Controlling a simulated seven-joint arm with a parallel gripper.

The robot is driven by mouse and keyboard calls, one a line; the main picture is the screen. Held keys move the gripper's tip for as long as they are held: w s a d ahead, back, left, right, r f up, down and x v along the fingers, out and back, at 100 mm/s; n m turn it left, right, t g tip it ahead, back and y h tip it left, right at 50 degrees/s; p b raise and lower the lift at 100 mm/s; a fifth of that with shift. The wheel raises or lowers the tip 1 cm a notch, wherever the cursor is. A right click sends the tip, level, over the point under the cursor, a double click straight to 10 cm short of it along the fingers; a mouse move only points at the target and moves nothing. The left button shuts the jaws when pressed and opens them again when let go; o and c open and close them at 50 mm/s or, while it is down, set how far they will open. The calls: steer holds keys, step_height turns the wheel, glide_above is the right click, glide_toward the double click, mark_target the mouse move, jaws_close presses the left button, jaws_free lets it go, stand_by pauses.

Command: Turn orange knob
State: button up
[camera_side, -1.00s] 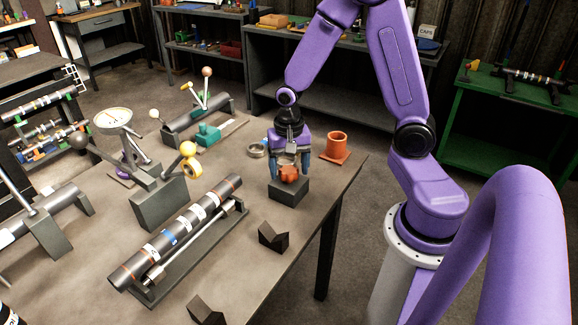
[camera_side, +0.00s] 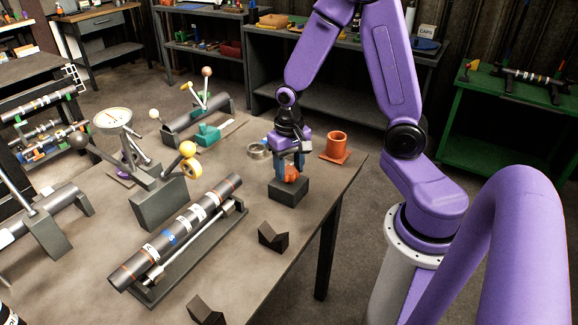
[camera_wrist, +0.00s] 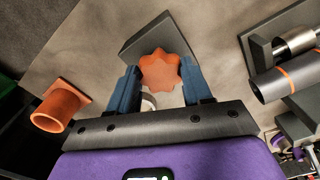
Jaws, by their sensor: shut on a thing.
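The orange knob (camera_side: 292,173) sits on top of a dark grey block (camera_side: 289,192) near the table's right edge. In the wrist view the knob (camera_wrist: 160,71) is a lobed orange disc between my two blue fingers, with the block (camera_wrist: 150,35) behind it. My gripper (camera_side: 290,172) points straight down over the block and is shut on the knob. It also shows in the wrist view (camera_wrist: 161,82), with a finger against each side of the knob. In the side view the fingers partly hide the knob.
An orange flanged cup (camera_side: 336,146) stands just right of my gripper. A metal ring (camera_side: 258,151) lies to the left. A striped shaft (camera_side: 180,232) rests on a stand at front left. Two dark V-shaped blocks (camera_side: 272,236) (camera_side: 205,311) lie along the table's front right edge.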

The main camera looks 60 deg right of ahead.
mark_target(289, 170)
steer(key=n, duration=0.4)
steer(key=shift+n, duration=0.3)
steer(key=n, duration=0.4)
steer(key=shift+d, duration=0.1)
steer(key=shift+n, duration=0.4)
steer(key=o, duration=1)
steer(key=shift+o, duration=0.2)
steer(key=shift+r, duration=0.2)
step_height(289, 170, up, 17)
